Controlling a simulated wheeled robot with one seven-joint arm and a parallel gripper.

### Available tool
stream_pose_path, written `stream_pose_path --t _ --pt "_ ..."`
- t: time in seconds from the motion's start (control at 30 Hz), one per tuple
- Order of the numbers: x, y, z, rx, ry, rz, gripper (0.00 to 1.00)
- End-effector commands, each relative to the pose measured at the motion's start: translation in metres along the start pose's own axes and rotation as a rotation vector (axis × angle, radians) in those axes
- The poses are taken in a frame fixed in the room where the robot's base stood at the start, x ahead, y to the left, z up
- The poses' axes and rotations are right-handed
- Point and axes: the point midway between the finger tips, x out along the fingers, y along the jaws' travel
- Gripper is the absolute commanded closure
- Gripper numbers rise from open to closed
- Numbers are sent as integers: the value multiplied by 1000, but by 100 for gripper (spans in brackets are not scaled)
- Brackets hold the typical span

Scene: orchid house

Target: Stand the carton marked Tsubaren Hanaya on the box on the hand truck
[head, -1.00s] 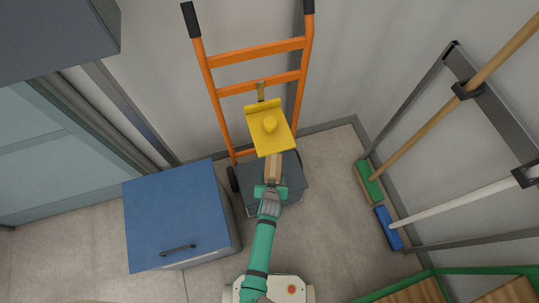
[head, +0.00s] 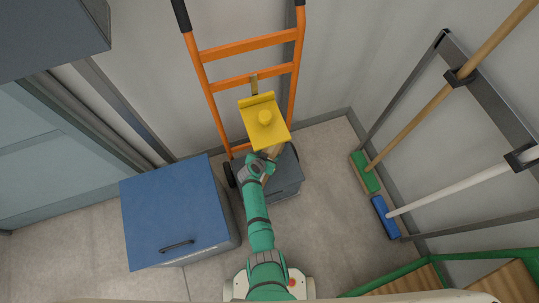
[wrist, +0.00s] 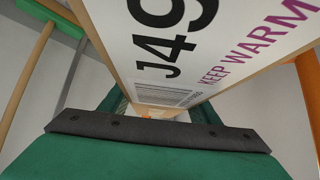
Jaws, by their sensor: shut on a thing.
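My gripper (head: 263,160) is shut on a carton, seen in the head view as a small tan piece (head: 273,152) at the fingers. In the wrist view the carton (wrist: 200,45) fills the upper middle, with a white label reading "J49" and "KEEP WARM". The name Tsubaren Hanaya is not readable on it. The dark grey box (head: 287,183) stands at the foot of the orange hand truck (head: 246,80). My gripper and the carton are over this box from above; I cannot tell whether the carton touches it.
A blue cabinet (head: 178,212) stands to the left. Green (head: 364,172) and blue (head: 385,217) brooms lean at the right. Floor is clear between the box and the brooms.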

Motion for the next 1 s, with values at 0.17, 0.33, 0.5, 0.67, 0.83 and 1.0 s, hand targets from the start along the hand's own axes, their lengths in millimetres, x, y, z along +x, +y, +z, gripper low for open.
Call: stream_pose_path --t 0.17,0.33,0.5,0.67,0.83,1.0 --pt "8 -1 7 -3 0 1 86" --pt "20 -2 18 -4 0 -1 86" --pt "31 -1 30 -4 0 -1 86" --pt "40 -2 39 -5 1 -1 86" --pt "45 -1 45 -4 1 -2 86" --pt "46 -1 46 -1 1 -3 86"
